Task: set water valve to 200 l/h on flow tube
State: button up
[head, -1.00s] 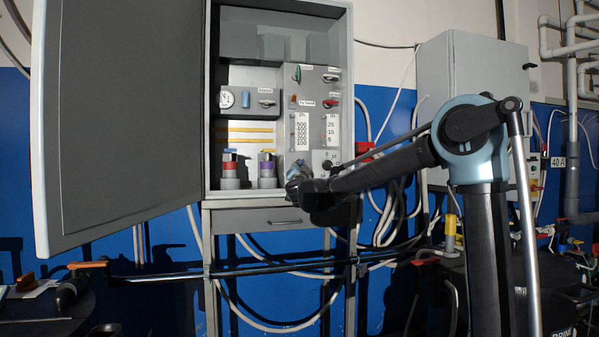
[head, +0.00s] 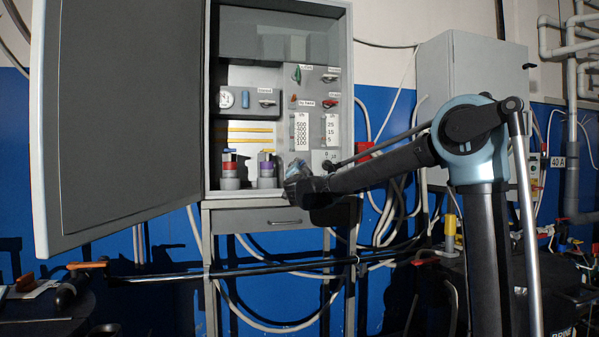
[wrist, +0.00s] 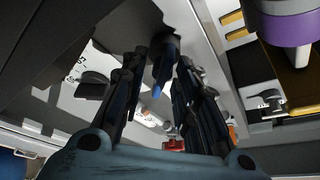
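The water flow tube with its 100 to 500 scale (head: 301,131) stands in the open cabinet in the head view. My gripper (head: 293,172) is just below it, by the lower panel, and hides what lies behind it. In the wrist view my gripper (wrist: 163,72) has its two fingers apart. A dark knob-like part with a blue tip (wrist: 160,68) lies between them, probably the water valve. I cannot tell whether the fingers touch it. The scale is too small to read a flow level.
A second tube with a 5 to 25 scale (head: 331,130) stands to the right. A black knob (wrist: 92,84) sits left of the fingers in the wrist view. A purple-banded part (wrist: 285,30) is close on the right. The cabinet door (head: 120,110) stands open.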

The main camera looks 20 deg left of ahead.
jog(key=v, duration=1.1)
jog(key=shift+s+f, duration=0.2)
jog(key=shift+s, duration=0.15)
jog(key=shift+d, duration=0.25)
jog(key=d+f+n+g+y, duration=0.45)
jog(key=d+n, duration=0.25)
jog(key=d, duration=0.3)
jog(key=s+d+f+n+g+h, duration=0.1)
jog(key=s+d+f+n+g, duration=0.15)
jog(key=d+f, duration=0.45)
jog(key=s+d+f+n+g+h, duration=0.1)
jog(key=s+d+f+g, duration=0.1)
jog(key=s+d+f, duration=0.4)
jog(key=s+d+f+m+g+h, duration=0.3)
jog(key=s+d+f+g+h, duration=0.5)
jog(key=s+d+f, duration=1.4)
jog(key=d+f+g, duration=0.1)
jog(key=d+f, duration=0.3)
jog(key=shift+s, duration=0.15)
